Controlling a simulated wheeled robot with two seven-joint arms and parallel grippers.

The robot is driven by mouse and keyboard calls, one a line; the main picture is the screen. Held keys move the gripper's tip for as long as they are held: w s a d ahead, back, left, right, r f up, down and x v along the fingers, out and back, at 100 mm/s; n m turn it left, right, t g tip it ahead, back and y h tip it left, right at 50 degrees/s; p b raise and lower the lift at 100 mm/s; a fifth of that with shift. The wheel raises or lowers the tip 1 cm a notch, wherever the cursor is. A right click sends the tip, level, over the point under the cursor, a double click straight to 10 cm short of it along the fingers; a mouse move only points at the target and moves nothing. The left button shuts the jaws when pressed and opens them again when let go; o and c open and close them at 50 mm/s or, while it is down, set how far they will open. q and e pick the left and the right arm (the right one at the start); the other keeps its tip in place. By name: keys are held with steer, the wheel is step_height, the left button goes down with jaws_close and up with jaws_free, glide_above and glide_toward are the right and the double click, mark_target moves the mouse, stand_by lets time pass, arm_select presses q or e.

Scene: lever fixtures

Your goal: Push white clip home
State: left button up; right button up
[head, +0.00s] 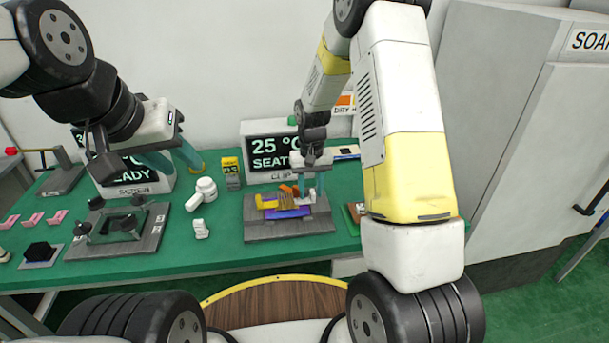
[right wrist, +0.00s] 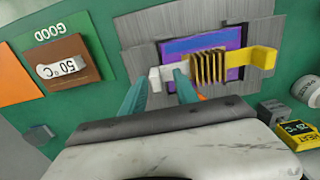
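The white clip (right wrist: 167,74) sits at the left end of the purple plate (right wrist: 196,43) in the right wrist view, opposite a yellow clip (right wrist: 263,57). Brown fins (right wrist: 208,67) stand between them. The plate lies on a grey fixture (head: 262,232). My right gripper (head: 310,186) is over the fixture's right side; in the right wrist view its teal fingers (right wrist: 162,84) are apart, close around the white clip. Whether they touch it is unclear. My left gripper (head: 180,160) is open and empty above the table at the left.
A display reading 25 °C (head: 268,150) stands behind the fixture. A white lever-like part (head: 203,192) and a small white piece (head: 201,229) lie to its left. A clear-topped fixture (head: 115,228) stands further left. A sample card (right wrist: 68,66) lies beside the grey fixture.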

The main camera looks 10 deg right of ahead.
step_height(320, 180, up, 7)
steer(key=shift+r, duration=0.4)
steer(key=shift+s+r, duration=0.1)
steer(key=shift+r, duration=0.25)
step_height(320, 180, up, 8)
steer(key=t, duration=0.1)
glide_above(311, 191)
steer(key=s+d, duration=0.1)
steer(key=s, duration=0.3)
steer(key=s+d+r+t+y, duration=0.1)
steer(key=s+r+t, duration=0.1)
steer(key=s+r, duration=0.4)
steer(key=s+d+r+t+y, duration=0.1)
steer(key=s+r+t, duration=0.2)
steer(key=s, duration=1.1)
step_height(311, 191, up, 3)
